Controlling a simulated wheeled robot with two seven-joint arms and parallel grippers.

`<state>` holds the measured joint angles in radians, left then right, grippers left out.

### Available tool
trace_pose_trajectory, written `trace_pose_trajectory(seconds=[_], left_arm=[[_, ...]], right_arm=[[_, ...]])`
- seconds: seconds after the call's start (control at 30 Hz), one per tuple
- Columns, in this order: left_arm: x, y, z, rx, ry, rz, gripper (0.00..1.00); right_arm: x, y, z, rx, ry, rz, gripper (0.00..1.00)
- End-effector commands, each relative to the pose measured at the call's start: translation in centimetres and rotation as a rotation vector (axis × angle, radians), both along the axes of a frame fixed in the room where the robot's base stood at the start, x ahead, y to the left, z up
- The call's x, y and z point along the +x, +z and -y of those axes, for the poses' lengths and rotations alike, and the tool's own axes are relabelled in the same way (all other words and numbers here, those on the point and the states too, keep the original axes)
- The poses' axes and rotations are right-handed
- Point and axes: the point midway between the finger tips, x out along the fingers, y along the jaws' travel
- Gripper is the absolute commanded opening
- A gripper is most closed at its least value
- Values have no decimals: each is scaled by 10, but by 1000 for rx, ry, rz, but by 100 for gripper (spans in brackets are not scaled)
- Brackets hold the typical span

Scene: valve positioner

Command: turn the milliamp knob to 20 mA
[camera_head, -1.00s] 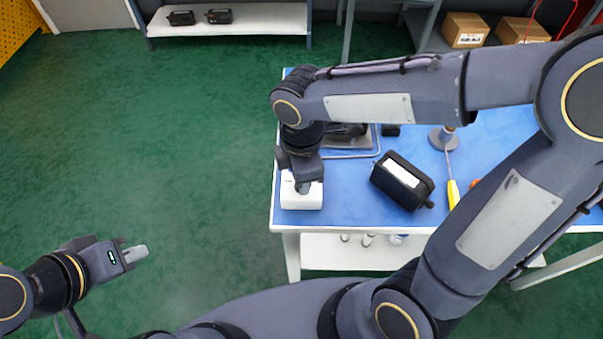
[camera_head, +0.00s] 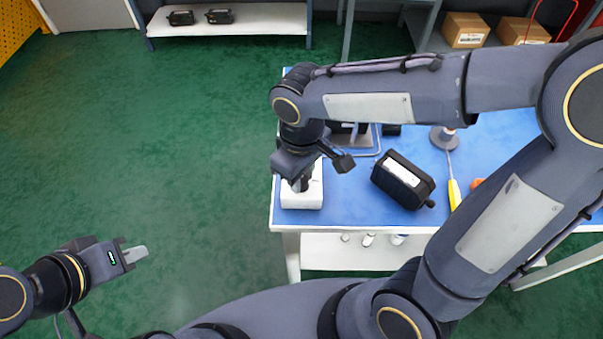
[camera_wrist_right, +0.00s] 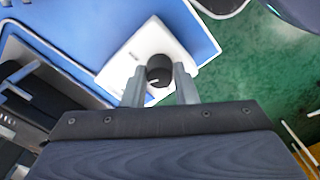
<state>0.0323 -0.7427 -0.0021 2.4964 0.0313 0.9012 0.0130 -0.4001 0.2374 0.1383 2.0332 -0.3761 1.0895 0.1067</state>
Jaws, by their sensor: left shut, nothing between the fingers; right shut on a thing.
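The milliamp knob (camera_wrist_right: 158,72) is a dark round knob with a pale pointer line, on top of a white box (camera_wrist_right: 117,64). The box (camera_head: 303,200) stands at the left front corner of the blue table in the head view. My right gripper (camera_wrist_right: 160,84) is shut on the knob, one finger on each side of it. In the head view, the right gripper (camera_head: 302,183) hides most of the knob. Any scale marks around it are too small to read. My left gripper (camera_head: 136,254) is shut and empty over the green floor, away from the table.
A black device (camera_head: 403,181) with a pale label lies on the blue table (camera_head: 345,205), right of the white box. A yellow-handled screwdriver (camera_head: 454,194) and an orange item (camera_head: 477,182) lie further right. A stand with a grey plate is partly hidden behind my right arm.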

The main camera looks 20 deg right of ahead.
Motion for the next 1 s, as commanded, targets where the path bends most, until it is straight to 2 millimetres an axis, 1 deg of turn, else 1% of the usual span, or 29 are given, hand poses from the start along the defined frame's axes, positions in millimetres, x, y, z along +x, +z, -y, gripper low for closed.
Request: trace_pose_trajectory(seconds=[0.2, 0.5, 0.73, 1.0], left_arm=[[0, -2, 0, 0, 0, 0, 0], [0, -4, 0, 0, 0, 0, 0], [0, -5, 0, 0, 0, 0, 0], [0, -5, 0, 0, 0, 0, 0]], right_arm=[[0, 1, 0, 2, -204, 2, 3], [1, 1, 0, 1, -453, 2, 3], [0, 1, 0, 1, -581, 2, 3], [1, 1, 0, 1, -652, 2, 3]])
